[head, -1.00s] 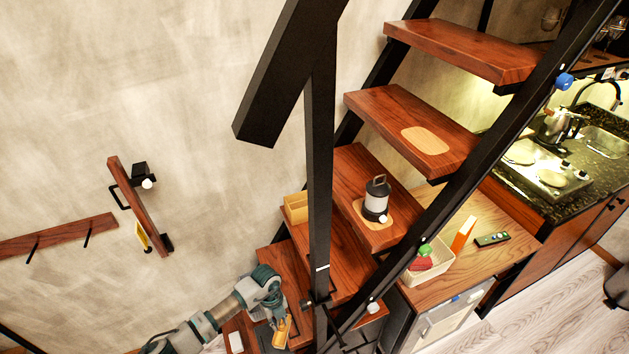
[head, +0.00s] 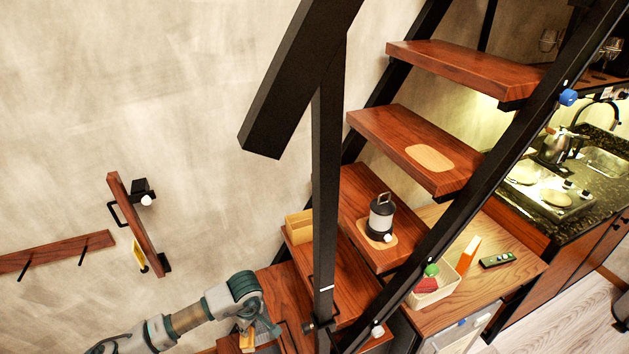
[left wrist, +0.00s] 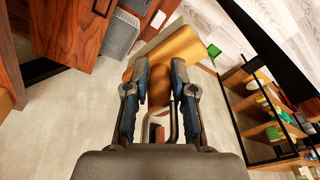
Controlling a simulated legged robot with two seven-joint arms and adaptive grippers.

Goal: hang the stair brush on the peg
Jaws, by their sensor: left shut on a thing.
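The stair brush, with an orange-yellow wooden body (left wrist: 165,58), is held in my left gripper (left wrist: 160,82) in the left wrist view. The fingers are closed on it from both sides, and a thin grey loop shows between them. In the head view my left gripper (head: 258,332) is low, over the lower steps, with a bit of the brush (head: 247,340) showing beneath it. Most of the brush is hidden there. A dark peg (head: 84,246) and another peg (head: 25,266) stick out of a wooden wall rail (head: 60,250) at the far left, well apart from the gripper. My right gripper is not in view.
A slanted wooden rail (head: 134,222) with a yellow item (head: 139,256) is on the wall between rail and stair. A black post (head: 326,180) stands right of my gripper. A lantern (head: 381,217) and a box (head: 299,226) stand on steps.

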